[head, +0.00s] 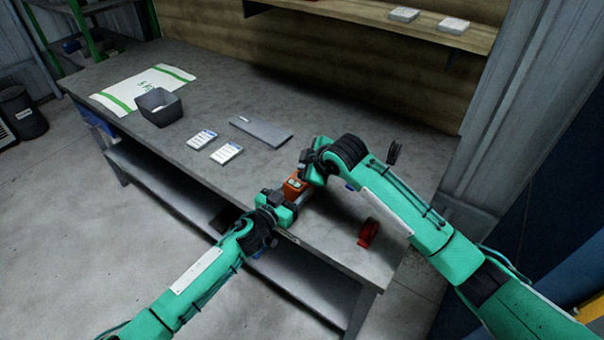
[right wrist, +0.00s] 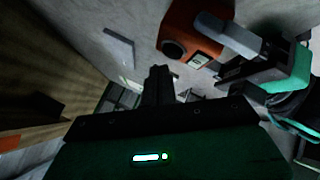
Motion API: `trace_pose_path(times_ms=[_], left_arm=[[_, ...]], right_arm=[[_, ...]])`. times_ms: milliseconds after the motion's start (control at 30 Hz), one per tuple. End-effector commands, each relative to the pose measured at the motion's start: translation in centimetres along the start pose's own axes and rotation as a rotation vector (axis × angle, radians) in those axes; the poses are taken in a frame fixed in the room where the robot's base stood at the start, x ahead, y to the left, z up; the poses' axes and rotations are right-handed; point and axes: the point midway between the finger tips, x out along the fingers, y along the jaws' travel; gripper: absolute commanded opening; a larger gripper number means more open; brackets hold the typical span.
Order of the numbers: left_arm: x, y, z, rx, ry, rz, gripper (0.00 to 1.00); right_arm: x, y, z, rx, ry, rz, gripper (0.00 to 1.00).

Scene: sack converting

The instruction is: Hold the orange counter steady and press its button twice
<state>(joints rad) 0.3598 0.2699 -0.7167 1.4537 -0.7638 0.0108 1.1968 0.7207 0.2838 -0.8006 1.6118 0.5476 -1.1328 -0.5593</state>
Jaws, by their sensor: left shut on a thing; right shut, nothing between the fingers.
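The orange counter (head: 293,186) stands near the front edge of the grey workbench. My left gripper (head: 290,200) is shut on it from the front side. In the right wrist view the counter (right wrist: 190,18) shows a dark round button (right wrist: 173,48) and a small pale display (right wrist: 198,61), with a grey left finger (right wrist: 229,35) lying against its body. My right gripper (head: 306,168) is shut and empty just behind and above the counter. Its closed fingertips (right wrist: 158,72) appear close to the button in the right wrist view; I cannot tell whether they touch anything.
A red object (head: 368,233) stands right of the counter, and a small dark item (head: 393,152) lies behind my right arm.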

Motion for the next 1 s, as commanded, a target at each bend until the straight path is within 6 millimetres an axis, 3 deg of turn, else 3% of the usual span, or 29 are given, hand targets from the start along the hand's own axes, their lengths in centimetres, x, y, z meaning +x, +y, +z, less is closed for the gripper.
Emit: trace_pose_path(times_ms=[1000], left_arm=[[0.00, 0.01, 0.00, 0.000, 0.000, 0.000, 0.28]], right_arm=[[0.84, -0.64, 0.64, 0.000, -0.001, 0.000, 0.00]])
